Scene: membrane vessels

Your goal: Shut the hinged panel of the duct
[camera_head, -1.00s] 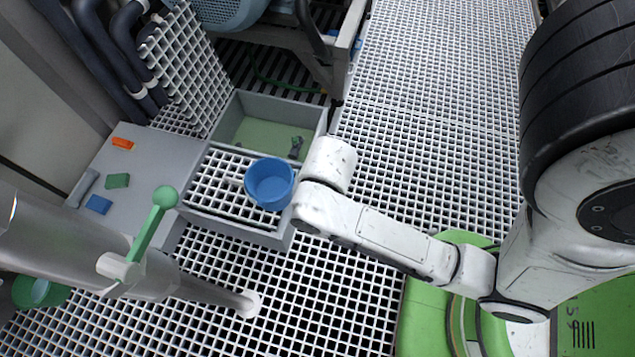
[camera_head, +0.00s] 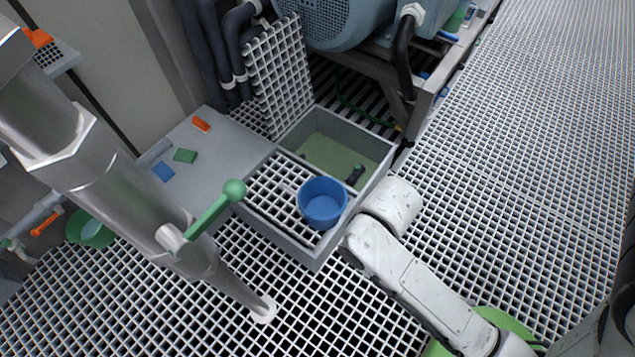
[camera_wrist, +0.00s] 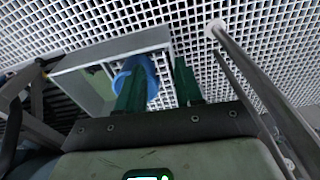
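The duct is a grey rectangular trough (camera_head: 378,160) at floor level, with a pale green bottom. Its far part is open from above; a white grating covers its near part (camera_head: 262,200). A white grating panel (camera_head: 278,80) stands steeply raised at the duct's back left edge and looks like the hinged panel. The end of my arm is at the duct's right side in the head view, hiding most of my gripper. In the wrist view my gripper (camera_wrist: 158,75) has its dark green fingers apart, with nothing visibly held. The duct (camera_wrist: 95,80) lies beyond them.
A blue pot (camera_head: 323,203) stands on the duct's near grating. A grey slab (camera_head: 205,150) with small coloured blocks adjoins the left side. A silver pipe (camera_head: 130,190) with a green lever (camera_head: 215,208) rises front left. Open floor grating (camera_head: 500,150) lies right.

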